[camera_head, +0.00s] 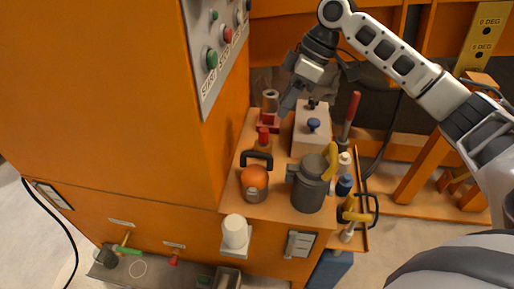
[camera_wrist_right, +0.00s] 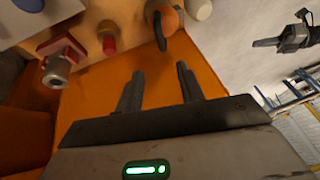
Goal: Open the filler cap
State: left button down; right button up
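No label marks the filler cap, so I cannot tell for sure which part it is. A small red cap (camera_head: 264,136) stands on the orange ledge, and it also shows at the top of the right wrist view (camera_wrist_right: 107,38). Behind it a metal cylinder on a red base (camera_head: 269,104) also shows in the wrist view (camera_wrist_right: 57,66). My right gripper (camera_head: 288,100) is above the ledge beside these parts. In the wrist view its fingers (camera_wrist_right: 158,88) are apart with nothing between them. A dark gripper (camera_wrist_right: 280,40), seemingly my left, shows far off; its finger opening is unclear.
The orange cabinet (camera_head: 120,90) rises at left.

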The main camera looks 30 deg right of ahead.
jog(key=b, duration=0.2)
send_over(256, 170)
jog(key=w+d, duration=0.2)
jog(key=f, duration=1.2)
jog(key=shift+s+f, duration=0.25)
jog(key=shift+f, duration=0.05)
grip_shut()
